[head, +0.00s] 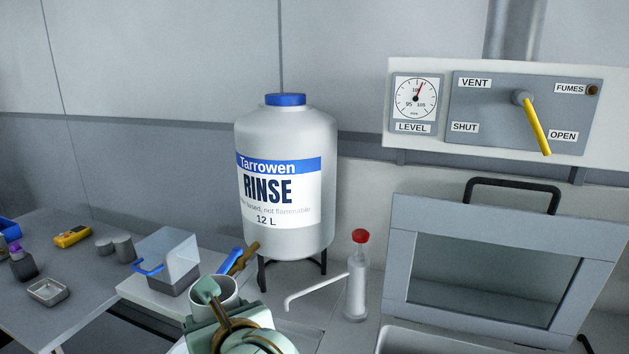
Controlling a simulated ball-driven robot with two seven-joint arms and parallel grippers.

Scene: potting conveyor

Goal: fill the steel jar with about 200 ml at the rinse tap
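The white rinse tank (312,180) with a blue cap stands at the middle. Its brass tap (246,257) with a blue lever (230,263) juts from its lower left. The grey steel jar (226,295) is upright just below and in front of the tap in the picture. Whether the outlet is over its mouth, and whether water runs, I cannot tell. A gripper (208,291), apparently my right, is on the jar, with a green finger over its rim. The gripper body hides the jar's lower part and the other finger. My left gripper is not in view.
A clear box (168,262) with a blue handle stands left of the jar. A red-capped wash bottle (357,282) with a bent spout stands to the right, beside a glazed hood (488,270). The left table (60,295) holds small items.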

